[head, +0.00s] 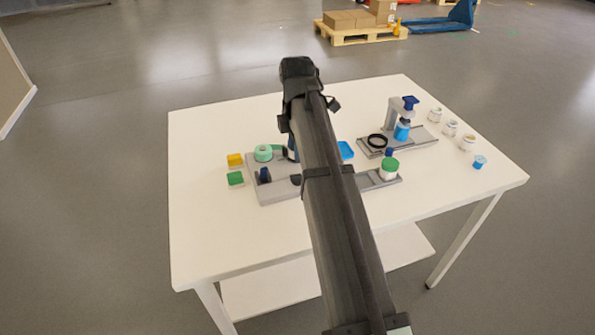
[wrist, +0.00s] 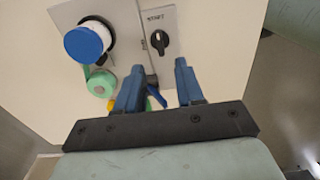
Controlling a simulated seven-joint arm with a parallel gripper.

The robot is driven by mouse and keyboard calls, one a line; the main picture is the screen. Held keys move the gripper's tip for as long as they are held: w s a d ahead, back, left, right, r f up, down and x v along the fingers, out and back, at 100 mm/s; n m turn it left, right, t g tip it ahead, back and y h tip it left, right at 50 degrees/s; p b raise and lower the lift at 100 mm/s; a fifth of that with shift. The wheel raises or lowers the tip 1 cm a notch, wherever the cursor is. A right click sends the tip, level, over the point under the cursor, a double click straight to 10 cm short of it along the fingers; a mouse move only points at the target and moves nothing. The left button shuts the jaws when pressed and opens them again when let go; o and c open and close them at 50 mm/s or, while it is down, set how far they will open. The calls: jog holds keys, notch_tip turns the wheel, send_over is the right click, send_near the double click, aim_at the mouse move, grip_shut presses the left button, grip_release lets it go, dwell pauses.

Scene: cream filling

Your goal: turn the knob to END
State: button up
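The black knob (wrist: 160,43) sits on a small light-grey plate (wrist: 173,68) in the wrist view. A printed word that looks like START is above it. The knob's light-marked ridge runs roughly up and down the picture; an END mark cannot be made out. My gripper (wrist: 158,84) has its two blue fingers apart with nothing held between them. The fingertips are below the knob in the picture, apart from it. In the head view my arm covers the knob and most of the gripper.
Beside the knob plate are a round blue-topped part (wrist: 84,43) and a green roll (wrist: 102,83). On the white table (head: 215,240) stand a green-lidded jar (head: 389,170), yellow (head: 235,159) and green (head: 235,179) blocks, and a press stand (head: 393,112). The front table area is clear.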

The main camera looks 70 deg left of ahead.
aim_at(297, 175)
notch_tip(297, 175, down, 9)
jog(key=shift+r, duration=0.15)
dwell(0.4)
grip_shut()
dwell(0.3)
